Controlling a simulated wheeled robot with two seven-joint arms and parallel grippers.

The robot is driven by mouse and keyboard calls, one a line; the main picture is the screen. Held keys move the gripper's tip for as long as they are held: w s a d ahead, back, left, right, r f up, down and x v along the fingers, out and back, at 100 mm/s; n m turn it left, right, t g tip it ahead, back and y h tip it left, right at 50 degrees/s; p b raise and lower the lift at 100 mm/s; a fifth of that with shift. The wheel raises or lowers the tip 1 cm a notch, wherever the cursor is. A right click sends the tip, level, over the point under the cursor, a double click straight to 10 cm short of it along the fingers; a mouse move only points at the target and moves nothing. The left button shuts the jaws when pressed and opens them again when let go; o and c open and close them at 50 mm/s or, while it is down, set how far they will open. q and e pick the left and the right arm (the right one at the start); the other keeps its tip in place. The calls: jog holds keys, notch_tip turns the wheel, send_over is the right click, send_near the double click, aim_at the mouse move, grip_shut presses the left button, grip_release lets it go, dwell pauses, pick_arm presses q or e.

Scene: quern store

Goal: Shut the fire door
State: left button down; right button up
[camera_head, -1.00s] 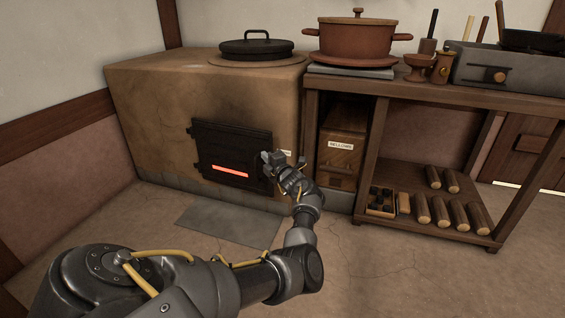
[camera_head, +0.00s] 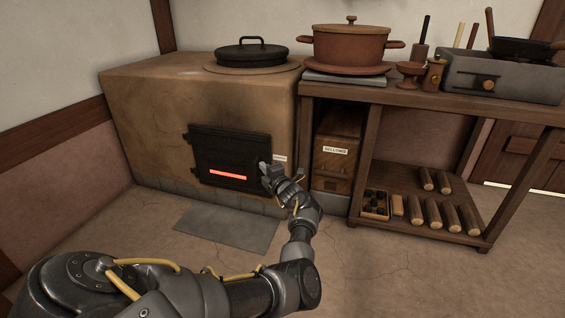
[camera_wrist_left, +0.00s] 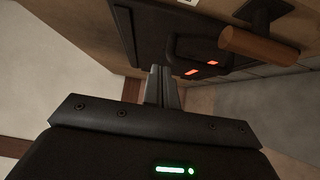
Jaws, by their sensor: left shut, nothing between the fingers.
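The fire door (camera_head: 222,143) is a dark metal panel on the front of the clay stove (camera_head: 150,115), with a glowing red slot low down. It looks flush or nearly flush with the stove; a small gap is hard to tell. My left gripper (camera_head: 265,168) is at the door's lower right edge, shut and empty; contact is unclear. In the left wrist view the shut fingers (camera_wrist_left: 161,88) point toward the dark door (camera_wrist_left: 135,30). A wooden handle (camera_wrist_left: 258,46) on a dark mount is to their right. My right gripper is out of view.
A grey floor plate (camera_head: 228,228) lies before the stove. A wooden bench (camera_head: 440,102) stands right, with a bellows box (camera_head: 338,165) and several logs (camera_head: 450,218) below.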

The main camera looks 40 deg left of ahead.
pick_arm(q)
jog(key=w+d, duration=0.7)
jog(key=shift+d, duration=0.3)
